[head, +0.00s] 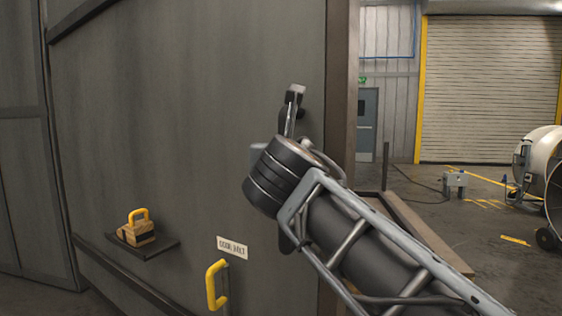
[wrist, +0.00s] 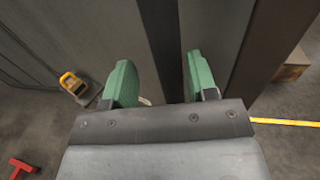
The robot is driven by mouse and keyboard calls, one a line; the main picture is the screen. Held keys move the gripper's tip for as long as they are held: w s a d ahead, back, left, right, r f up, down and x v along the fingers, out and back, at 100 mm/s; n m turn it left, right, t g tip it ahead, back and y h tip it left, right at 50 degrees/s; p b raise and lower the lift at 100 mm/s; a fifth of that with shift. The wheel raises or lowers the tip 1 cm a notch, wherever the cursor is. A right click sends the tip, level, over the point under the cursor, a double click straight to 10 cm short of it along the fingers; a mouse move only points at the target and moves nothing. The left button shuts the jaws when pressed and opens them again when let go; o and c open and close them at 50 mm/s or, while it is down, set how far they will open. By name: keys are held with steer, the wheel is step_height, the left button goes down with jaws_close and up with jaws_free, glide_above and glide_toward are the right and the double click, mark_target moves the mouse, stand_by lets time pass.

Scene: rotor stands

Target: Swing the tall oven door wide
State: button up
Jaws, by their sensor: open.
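The tall grey oven door (head: 190,110) fills the left and middle of the head view. My gripper (head: 293,108) is in front of the door near its right edge, and my wrist hides part of the door there. A dark rounded piece (head: 286,242) shows below my wrist, possibly the lower end of a handle. In the wrist view my gripper (wrist: 155,85) is open, with its green fingers apart. A dark upright bar (wrist: 160,40) runs down between them; I cannot tell whether they touch it. A yellow handle (head: 212,285) sits low on the door under a small lettered sign (head: 232,247).
A wooden block with a yellow grip (head: 136,230) rests on a small dark ledge (head: 165,246) on the door. A red object (wrist: 20,168) lies on the floor. A large drum fan (head: 542,175) stands far right.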

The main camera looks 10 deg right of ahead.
steer(key=s+a+p, duration=0.1)
steer(key=s, duration=1.1)
steer(key=shift+a+p, duration=0.3)
steer(key=shift+p, duration=0.05)
steer(key=shift+s, duration=0.1)
